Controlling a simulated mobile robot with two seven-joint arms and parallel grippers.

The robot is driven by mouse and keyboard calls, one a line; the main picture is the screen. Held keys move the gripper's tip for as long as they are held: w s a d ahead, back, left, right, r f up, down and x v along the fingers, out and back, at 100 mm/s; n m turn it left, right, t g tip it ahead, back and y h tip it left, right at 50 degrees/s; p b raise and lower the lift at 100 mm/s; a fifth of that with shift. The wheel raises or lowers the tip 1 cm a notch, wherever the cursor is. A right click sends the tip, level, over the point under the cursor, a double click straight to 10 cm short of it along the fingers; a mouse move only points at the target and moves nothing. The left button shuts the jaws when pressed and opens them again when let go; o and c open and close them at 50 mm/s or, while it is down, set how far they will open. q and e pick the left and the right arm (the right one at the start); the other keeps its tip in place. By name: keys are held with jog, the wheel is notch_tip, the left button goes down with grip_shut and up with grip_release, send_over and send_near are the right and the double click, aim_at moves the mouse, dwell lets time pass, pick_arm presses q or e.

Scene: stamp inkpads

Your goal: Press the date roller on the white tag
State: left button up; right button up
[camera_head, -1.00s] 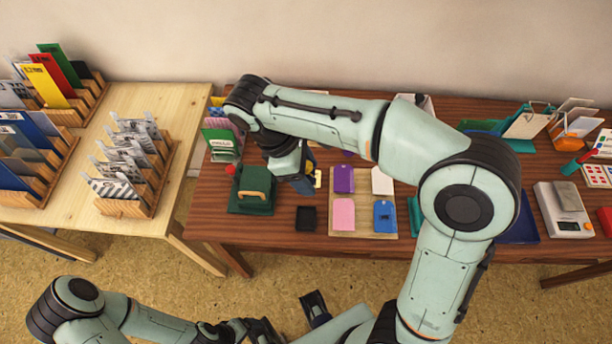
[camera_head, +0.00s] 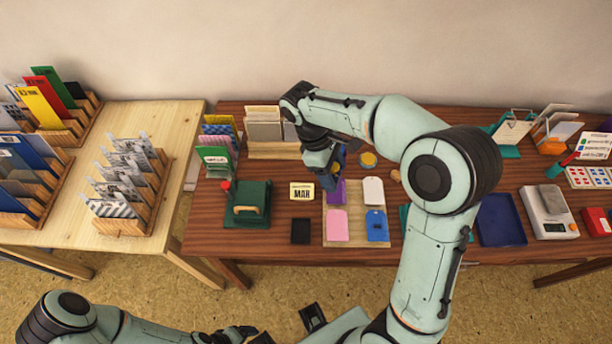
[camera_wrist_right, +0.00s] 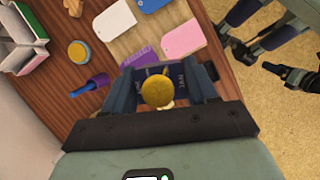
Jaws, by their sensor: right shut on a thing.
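The white tag (camera_head: 373,190) lies at the back right of a light wooden board (camera_head: 356,214), beside a purple tag (camera_head: 337,194). Pink (camera_head: 338,226) and blue (camera_head: 376,227) tags lie in front of them. My right gripper (camera_head: 325,180) is over the board's back left corner, partly covering the purple tag. It is shut on the date roller, whose round yellow knob (camera_wrist_right: 157,91) and dark blue body show in the wrist view. The white tag (camera_wrist_right: 115,20) is clear of the gripper there. My left gripper (camera_head: 238,334) is low at the bottom edge, its fingers unclear.
Left of the board are a yellow card with dark print (camera_head: 301,192), a black pad (camera_head: 301,231) and a green piece with a wooden handle (camera_head: 246,210). A round yellow-topped item (camera_head: 368,160) stands behind the tags. A blue tray (camera_head: 499,220) and scale (camera_head: 549,212) are right.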

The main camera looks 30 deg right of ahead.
pick_arm(q)
notch_tip(320, 180, up, 4)
jog(key=w+p, duration=0.3)
pick_arm(e)
jog(key=s+d+f+m+y, duration=0.1)
jog(key=d+f+m, duration=0.1)
jog(key=d, duration=0.5)
jog(key=s+d+f+m, duration=0.2)
jog(key=d+m, duration=0.1)
jog(key=d, duration=0.3)
jog(key=b, duration=0.4)
send_over(379, 197)
jog(key=w, duration=0.2)
jog(key=shift+y, duration=0.3)
jog(key=shift+a+f, duration=0.15)
jog(key=shift+f, duration=3.15)
pick_arm(q)
jog(key=s+f, duration=0.1)
jog(key=f, duration=0.1)
jog(key=s+f, duration=0.2)
jog(key=shift+s+f, duration=0.1)
jog(key=shift+f, duration=0.05)
pick_arm(e)
jog(key=shift+w, duration=0.1)
pick_arm(q)
jog(key=shift+s+f, duration=0.1)
jog(key=shift+f, duration=0.2)
pick_arm(e)
jog(key=shift+f, duration=0.6)
